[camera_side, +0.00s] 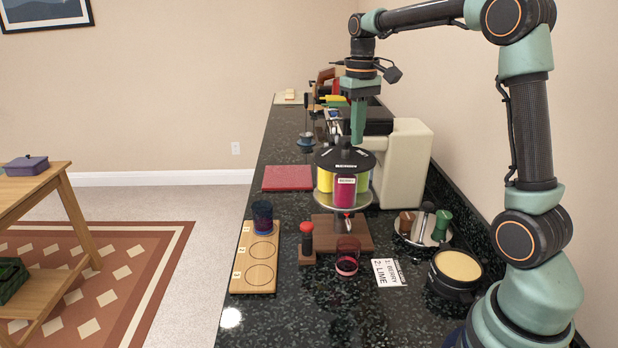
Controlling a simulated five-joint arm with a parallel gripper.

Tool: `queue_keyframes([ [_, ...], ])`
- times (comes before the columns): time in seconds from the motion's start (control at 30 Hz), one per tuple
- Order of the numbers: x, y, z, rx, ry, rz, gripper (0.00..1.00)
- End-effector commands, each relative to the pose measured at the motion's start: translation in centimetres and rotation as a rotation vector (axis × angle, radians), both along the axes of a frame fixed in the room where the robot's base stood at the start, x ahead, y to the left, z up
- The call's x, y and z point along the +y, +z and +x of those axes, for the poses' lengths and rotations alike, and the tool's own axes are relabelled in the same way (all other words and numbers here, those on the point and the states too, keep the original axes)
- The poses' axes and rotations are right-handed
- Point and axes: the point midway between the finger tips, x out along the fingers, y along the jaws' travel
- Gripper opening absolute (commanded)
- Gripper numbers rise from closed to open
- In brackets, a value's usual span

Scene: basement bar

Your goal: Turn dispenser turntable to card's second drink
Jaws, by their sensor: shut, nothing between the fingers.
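The dispenser turntable (335,167) has a black lid and coloured canisters under it. A dark pink canister labelled BERRY (344,192) faces the front, above the spout. The card (389,272) on the counter reads "1: BERRY" and "2: LIME". My gripper (357,142) points down with its fingers shut and empty, at or just above the lid's back right part. I cannot tell whether it touches the lid. A tumbler (347,258) with some dark pink in it stands in front of the dispenser base.
A wooden board (254,277) with marked circles holds a dark blue tumbler (262,219) at its far end. A red-topped post (306,240) stands left of the dispenser. A round tray (405,228) and a pot (456,268) are at the right. A cream machine (411,160) stands behind.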

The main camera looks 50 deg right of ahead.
Motion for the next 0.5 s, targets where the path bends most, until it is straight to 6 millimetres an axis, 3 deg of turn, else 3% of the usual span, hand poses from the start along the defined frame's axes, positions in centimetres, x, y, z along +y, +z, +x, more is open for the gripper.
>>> queue_keyframes([
  [0.5, 1.2, 0.0, 0.3, -0.008, 0.004, -0.003, 0.00],
])
